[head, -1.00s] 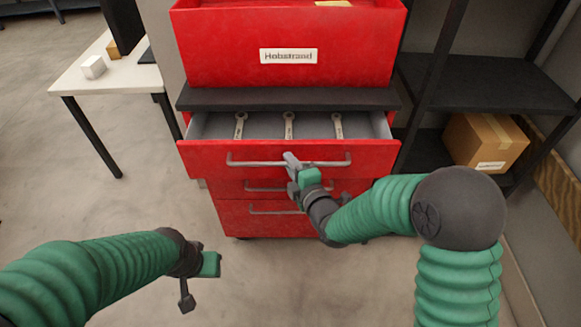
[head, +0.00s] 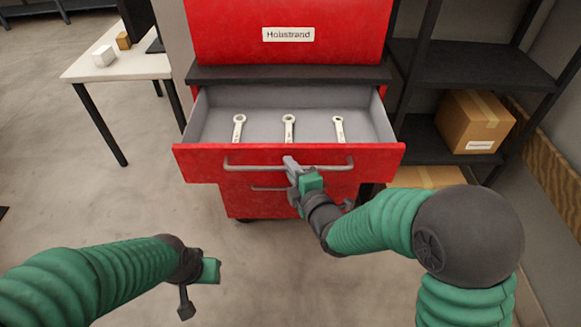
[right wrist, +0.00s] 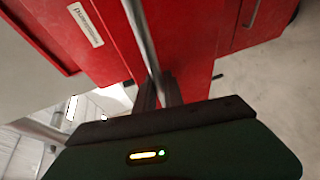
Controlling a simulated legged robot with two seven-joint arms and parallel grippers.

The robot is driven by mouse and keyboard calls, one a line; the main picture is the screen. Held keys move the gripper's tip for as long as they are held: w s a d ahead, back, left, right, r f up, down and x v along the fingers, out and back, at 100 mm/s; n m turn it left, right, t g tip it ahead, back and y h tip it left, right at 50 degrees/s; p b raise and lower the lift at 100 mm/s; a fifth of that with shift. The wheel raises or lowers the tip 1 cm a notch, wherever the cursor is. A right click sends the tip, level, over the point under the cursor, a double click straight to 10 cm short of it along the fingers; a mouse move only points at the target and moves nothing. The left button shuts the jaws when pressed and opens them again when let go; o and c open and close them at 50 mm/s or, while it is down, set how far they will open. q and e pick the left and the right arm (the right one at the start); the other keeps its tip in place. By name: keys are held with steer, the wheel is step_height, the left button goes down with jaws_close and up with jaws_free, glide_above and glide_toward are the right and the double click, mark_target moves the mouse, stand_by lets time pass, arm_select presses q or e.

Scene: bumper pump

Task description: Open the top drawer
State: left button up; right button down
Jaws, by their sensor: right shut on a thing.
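The top drawer (head: 210,160) of the red tool cabinet stands well open, and its grey inside shows three wrenches (head: 289,130) lying side by side. My right gripper (head: 291,163) is shut on the drawer's handle (head: 245,166), a metal bar across the red front, near its middle. In the right wrist view the fingers (right wrist: 160,92) close around the handle bar (right wrist: 141,38). My left gripper (head: 198,288) hangs in front of the cabinet at lower left, away from everything, its fingers spread with nothing between them.
A lower drawer's handle (head: 262,188) shows under the open drawer. A white table (head: 120,68) with small boxes stands at left. A dark shelf (head: 465,75) with a cardboard box (head: 473,122) stands at right. The floor in front is clear.

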steer(key=shift+f, duration=0.2)
steer(key=c, duration=1.8)
jaws_free()
steer(key=shift+o, duration=0.4)
steer(key=shift+w, duration=0.1)
steer(key=shift+r, duration=0.15)
